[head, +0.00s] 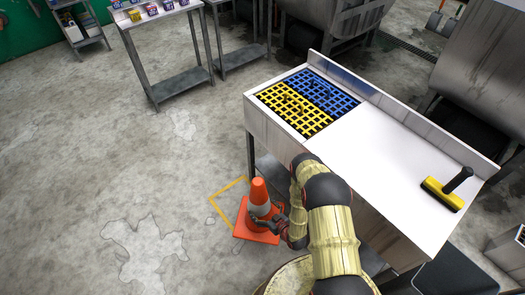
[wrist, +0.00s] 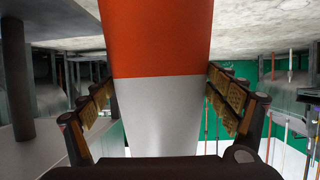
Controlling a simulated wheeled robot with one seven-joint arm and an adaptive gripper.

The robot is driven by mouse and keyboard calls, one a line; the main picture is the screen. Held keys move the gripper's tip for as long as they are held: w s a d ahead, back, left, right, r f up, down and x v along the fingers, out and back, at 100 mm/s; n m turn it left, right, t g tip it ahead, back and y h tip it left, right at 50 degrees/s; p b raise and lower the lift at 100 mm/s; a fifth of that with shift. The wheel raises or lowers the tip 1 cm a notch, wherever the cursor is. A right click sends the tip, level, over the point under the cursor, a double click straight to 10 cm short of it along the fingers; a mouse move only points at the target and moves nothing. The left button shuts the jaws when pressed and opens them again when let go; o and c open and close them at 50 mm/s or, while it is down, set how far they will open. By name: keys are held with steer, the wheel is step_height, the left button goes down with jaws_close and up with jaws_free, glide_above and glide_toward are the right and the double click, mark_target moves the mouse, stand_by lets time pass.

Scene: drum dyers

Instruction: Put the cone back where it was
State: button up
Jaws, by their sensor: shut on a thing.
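The orange cone (head: 259,190) with a pale band is upright beside the table. My gripper (head: 268,221) is shut on its body from the right. In the wrist view the cone (wrist: 160,40) fills the middle, with a finger pressed at each side of the pale band (wrist: 155,110). A yellow outlined square (head: 223,207) is painted on the floor. The cone's square base (head: 247,233) overlaps the right part of this outline and hides it. I cannot tell whether the base touches the floor or hangs slightly above it.
A white-topped table (head: 370,150) stands right of the cone, with yellow and blue grids (head: 297,107) and a yellow squeegee-like tool (head: 442,194) on it. A metal-legged stand (head: 180,85) is at the back. The floor to the left (head: 100,160) is clear.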

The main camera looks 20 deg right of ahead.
step_height(320, 180, up, 39)
steer(key=a+m+h, duration=0.2)
steer(key=m+h, duration=0.1)
steer(key=shift+s+a+r+t+h, duration=0.15)
steer(key=shift+a+t+h, duration=0.15)
steer(key=shift+t, duration=0.1)
steer(key=shift+r, duration=0.15)
